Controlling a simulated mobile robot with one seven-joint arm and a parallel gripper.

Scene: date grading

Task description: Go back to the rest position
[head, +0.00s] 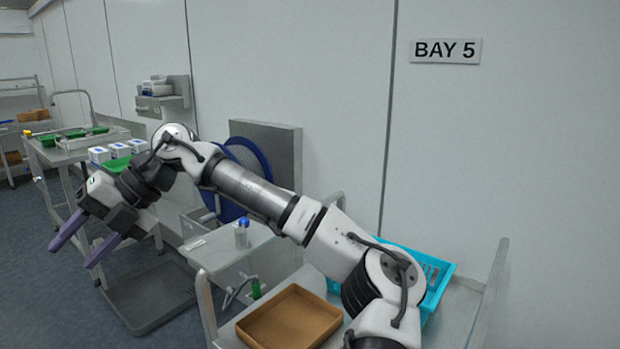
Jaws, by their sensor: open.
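My gripper (85,248) hangs at the left of the head view with its two purple-grey fingers apart and nothing between them. It points down and to the left, in front of a metal cart and above the blue floor. My arm reaches across the middle of the view from the lower right. No date shows in this view.
A brown tray (290,318) and a turquoise crate (437,275) stand on the metal surface at the lower right. A bottle with a blue cap (241,234) stands near a blue hose reel (222,178). White boxes (119,150) and green trays (47,140) sit at the left.

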